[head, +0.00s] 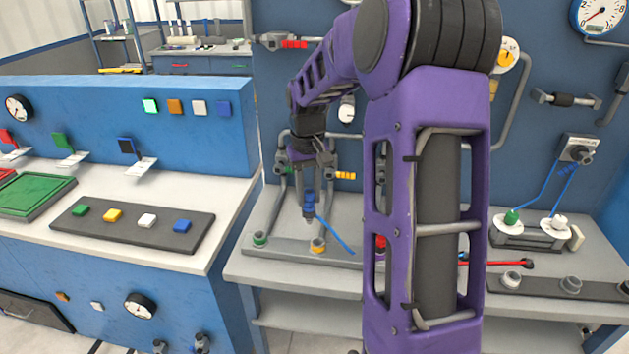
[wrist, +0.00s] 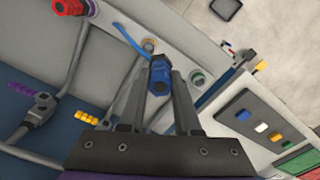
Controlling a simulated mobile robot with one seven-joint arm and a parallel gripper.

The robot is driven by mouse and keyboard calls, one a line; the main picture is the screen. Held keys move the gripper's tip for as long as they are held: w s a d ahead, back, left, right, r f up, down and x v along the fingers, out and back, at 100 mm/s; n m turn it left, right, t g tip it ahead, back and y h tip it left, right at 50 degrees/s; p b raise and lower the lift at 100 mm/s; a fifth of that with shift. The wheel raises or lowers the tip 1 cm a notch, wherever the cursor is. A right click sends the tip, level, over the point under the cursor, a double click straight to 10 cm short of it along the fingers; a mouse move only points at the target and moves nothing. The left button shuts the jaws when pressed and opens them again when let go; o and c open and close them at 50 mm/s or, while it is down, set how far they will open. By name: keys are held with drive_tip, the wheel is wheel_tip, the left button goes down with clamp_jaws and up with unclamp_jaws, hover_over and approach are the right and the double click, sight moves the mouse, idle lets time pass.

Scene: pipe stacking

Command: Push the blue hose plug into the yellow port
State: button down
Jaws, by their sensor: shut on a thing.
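The blue hose plug (head: 309,203) hangs upright from my gripper (head: 307,188), and its blue hose trails down to the right. In the wrist view the plug (wrist: 159,76) sits between my two dark fingers, which are shut on it.
A green-ringed port (head: 260,238) is left of the yellow one and also shows in the wrist view (wrist: 197,77). A red fitting (head: 380,241) is to the right, partly behind my arm. Pipes with yellow fittings (head: 345,175) stand behind the gripper.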

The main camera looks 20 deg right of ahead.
wheel_tip(320, 180, down, 8)
drive_tip(key=d+b, duration=0.2)
drive_tip(key=b, duration=0.5)
drive_tip(key=shift+w+d+r+b, duration=0.25)
drive_tip(key=shift+d+b, duration=0.15)
drive_tip(key=shift+f+b, duration=0.75)
drive_tip(key=shift+f, duration=0.9)
idle(0.5)
drive_tip(key=c, duration=0.5)
unclamp_jaws()
drive_tip(key=shift+r, duration=0.15)
